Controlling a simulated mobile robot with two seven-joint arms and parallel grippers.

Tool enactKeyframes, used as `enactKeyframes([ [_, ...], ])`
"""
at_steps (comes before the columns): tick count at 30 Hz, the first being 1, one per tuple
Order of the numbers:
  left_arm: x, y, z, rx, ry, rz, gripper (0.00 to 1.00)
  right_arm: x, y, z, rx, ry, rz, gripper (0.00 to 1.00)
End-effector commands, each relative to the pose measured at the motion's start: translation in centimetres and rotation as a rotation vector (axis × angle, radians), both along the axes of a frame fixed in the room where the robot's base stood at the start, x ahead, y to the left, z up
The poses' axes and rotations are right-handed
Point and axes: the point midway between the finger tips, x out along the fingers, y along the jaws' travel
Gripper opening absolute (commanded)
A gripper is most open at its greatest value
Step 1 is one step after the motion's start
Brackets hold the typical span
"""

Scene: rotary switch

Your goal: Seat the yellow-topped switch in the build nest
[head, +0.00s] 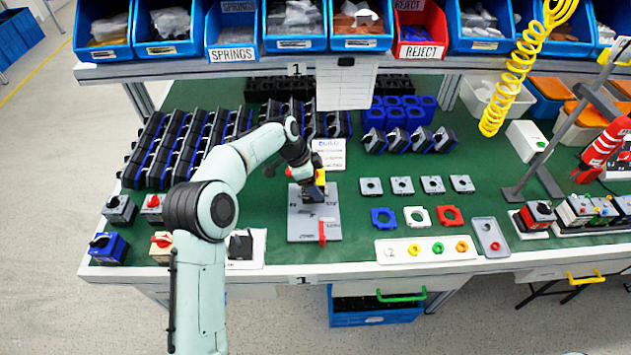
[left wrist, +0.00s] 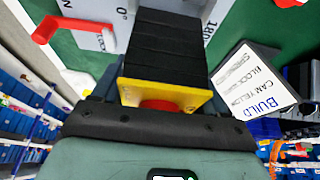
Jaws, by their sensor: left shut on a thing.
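The yellow-topped switch (head: 320,177) has a black ribbed body and a red spot on its yellow face. It also shows in the left wrist view (left wrist: 165,55), with the yellow face close to the dark gripper. My left gripper (head: 311,183) is shut on the switch and holds it over the back part of the build nest (head: 298,229). The nest is a grey plate with dark markings and a red lever (head: 323,231) at its front, which also shows in the left wrist view (left wrist: 62,27). Whether the switch touches the nest is hidden. My right gripper is out of view.
A printed build card (head: 329,152) stands just behind the nest. Rows of black and blue housings (head: 180,145) fill the back left. Grey square blocks (head: 402,185) and coloured rings stand to the right. Green mat is bare between the nest and these parts.

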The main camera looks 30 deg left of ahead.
Motion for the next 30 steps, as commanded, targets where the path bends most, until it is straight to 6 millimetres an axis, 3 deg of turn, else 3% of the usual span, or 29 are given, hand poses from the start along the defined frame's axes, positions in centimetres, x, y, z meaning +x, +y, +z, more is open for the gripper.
enactKeyframes([
  [25,0.0,0.0,-2.4,0.0,-0.001,0.0,0.26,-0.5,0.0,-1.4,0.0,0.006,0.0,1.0],
  [26,0.0,0.0,-2.3,0.0,-0.001,0.0,0.82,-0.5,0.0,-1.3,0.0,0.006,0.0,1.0],
  [27,0.0,0.0,-2.3,0.0,-0.001,0.0,0.95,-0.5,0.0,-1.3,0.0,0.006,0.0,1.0],
  [28,0.0,0.0,-2.3,0.0,-0.001,0.0,1.0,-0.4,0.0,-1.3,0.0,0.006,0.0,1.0],
  [30,0.0,0.0,-2.3,0.0,-0.001,0.0,1.0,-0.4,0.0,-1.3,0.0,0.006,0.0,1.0],
])
